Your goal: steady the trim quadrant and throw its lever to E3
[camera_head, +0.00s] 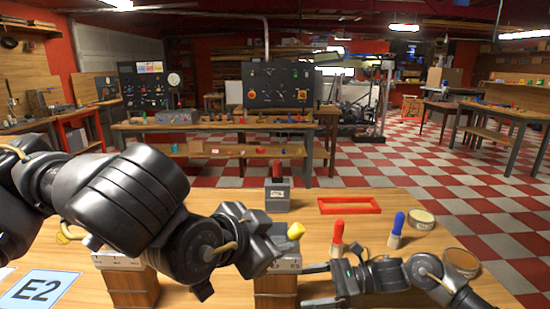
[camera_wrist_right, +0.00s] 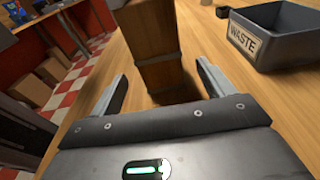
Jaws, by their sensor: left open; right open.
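A wooden post (camera_head: 275,288) with a pale labelled top stands at the front middle of the table; I take it as part of the trim quadrant, though my left arm hides much of it. A yellow knob (camera_head: 295,230) shows above it. My left gripper (camera_head: 268,240) is open beside the knob; I cannot tell whether it touches. My right gripper (camera_head: 305,284) is open at the post's right side. In the right wrist view its fingers stand apart with a wooden post (camera_wrist_right: 158,45) ahead between them. A card marked E2 (camera_head: 40,291) lies at the left front.
A second wooden post (camera_head: 133,290) stands further left. Behind are a grey box with a red top (camera_head: 277,192), a red frame (camera_head: 348,205), red (camera_head: 338,238) and blue (camera_head: 397,230) handled pieces and round tins (camera_head: 421,218). The right wrist view shows a WASTE bin (camera_wrist_right: 270,40).

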